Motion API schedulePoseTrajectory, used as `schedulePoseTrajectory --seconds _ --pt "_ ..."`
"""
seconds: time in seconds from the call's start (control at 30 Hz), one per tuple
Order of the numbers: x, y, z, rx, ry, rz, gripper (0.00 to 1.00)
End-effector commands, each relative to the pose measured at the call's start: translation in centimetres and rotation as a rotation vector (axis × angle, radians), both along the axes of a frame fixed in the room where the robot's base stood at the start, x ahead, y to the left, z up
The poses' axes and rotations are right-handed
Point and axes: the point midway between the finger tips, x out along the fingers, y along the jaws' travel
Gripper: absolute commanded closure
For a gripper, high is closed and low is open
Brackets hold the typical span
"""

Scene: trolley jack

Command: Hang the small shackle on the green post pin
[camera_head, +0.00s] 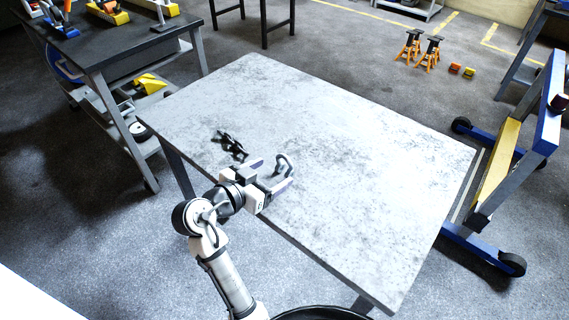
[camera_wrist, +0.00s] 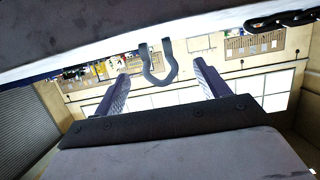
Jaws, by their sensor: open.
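The small dark-grey shackle (camera_head: 284,163) is at the tabletop near the left part of its front edge. In the wrist view the U-shaped shackle (camera_wrist: 173,69) shows between the two finger ends, with a visible gap on each side. My gripper (camera_head: 274,175) is open and low over the table, its fingers pointing toward the shackle; it also shows in the wrist view (camera_wrist: 161,72). I cannot make out a green post pin in either view.
A black chain-like piece (camera_head: 232,146) lies left of the shackle; dark links show in the wrist view (camera_wrist: 284,20). The rest of the grey table (camera_head: 350,170) is clear. A dark workbench (camera_head: 100,45) stands at left, a blue-framed rack (camera_head: 548,110) at right, orange stands (camera_head: 429,54) behind.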

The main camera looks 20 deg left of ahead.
Motion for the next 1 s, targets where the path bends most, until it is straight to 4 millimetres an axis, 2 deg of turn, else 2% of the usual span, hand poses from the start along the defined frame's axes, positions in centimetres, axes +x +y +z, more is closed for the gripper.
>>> schedulePoseTrajectory --seconds 0.27,0.57,0.93,1.0 --pt "3.4 -1.5 -1.0 -0.002 0.001 -0.003 0.26" --pt "3.7 -1.6 -1.3 0.0 0.001 0.0 0.27" --pt "3.7 -1.6 -1.3 0.0 0.0 0.0 0.76" --pt "3.7 -1.6 -1.2 0.0 -0.001 0.0 0.78"
